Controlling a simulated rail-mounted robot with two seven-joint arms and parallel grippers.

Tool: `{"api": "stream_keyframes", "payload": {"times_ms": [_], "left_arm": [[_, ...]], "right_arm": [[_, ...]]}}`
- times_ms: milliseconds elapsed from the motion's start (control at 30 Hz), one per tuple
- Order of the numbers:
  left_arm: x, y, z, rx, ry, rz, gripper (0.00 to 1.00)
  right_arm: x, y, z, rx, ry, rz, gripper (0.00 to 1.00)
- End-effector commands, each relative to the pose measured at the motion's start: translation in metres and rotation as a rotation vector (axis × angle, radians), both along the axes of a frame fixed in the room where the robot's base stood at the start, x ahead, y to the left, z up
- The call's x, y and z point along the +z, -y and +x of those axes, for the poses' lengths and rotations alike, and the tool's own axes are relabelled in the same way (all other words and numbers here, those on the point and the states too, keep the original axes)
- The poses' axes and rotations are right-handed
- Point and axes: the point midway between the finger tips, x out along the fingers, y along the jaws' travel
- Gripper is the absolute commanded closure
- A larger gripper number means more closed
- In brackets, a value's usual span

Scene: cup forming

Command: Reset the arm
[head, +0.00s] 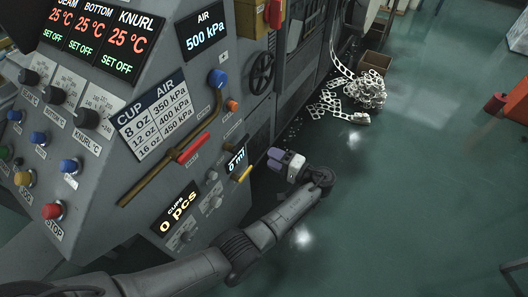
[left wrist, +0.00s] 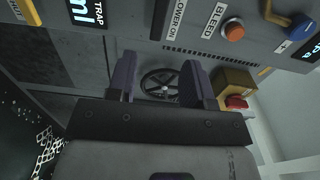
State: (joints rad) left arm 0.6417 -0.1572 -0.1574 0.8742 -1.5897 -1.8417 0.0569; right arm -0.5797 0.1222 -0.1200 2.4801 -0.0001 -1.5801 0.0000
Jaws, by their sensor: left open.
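My left arm (head: 285,215) comes in from the lower left of the head view and reaches across the front of the grey machine (head: 225,150). My left gripper (head: 281,160) is at its end, beside the machine's lower right side and over the green floor. In the left wrist view the two purple fingers (left wrist: 160,78) stand apart with nothing between them. A handwheel (left wrist: 163,84) shows behind the gap between the fingers. My right gripper is in neither view.
The handwheel (head: 262,72) is on the machine's side. White perforated scrap (head: 365,90) lies by a brown box (head: 374,62).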

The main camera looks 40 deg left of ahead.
Motion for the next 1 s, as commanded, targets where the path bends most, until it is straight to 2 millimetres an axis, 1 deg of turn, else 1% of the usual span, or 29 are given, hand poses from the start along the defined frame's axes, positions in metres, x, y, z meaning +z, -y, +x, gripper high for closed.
{"api": "stream_keyframes", "payload": {"times_ms": [100, 200, 767, 833, 933, 1000], "left_arm": [[0.000, 0.008, 0.000, 0.000, 0.000, 0.000, 0.53], [0.000, 0.011, 0.000, 0.000, 0.001, 0.001, 0.53], [0.000, 0.011, 0.000, 0.000, -0.002, 0.000, 0.53], [-0.001, 0.011, 0.003, -0.018, -0.014, -0.005, 0.53], [-0.012, 0.011, 0.007, -0.041, -0.037, -0.079, 0.53], [-0.017, 0.013, 0.011, -0.061, -0.028, -0.171, 0.53]], "right_arm": [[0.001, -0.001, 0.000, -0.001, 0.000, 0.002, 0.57], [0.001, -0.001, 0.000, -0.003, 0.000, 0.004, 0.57], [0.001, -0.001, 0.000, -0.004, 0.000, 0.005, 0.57], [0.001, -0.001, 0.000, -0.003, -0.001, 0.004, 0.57], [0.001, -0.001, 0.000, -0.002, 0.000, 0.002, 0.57], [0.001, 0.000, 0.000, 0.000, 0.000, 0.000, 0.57]]}}
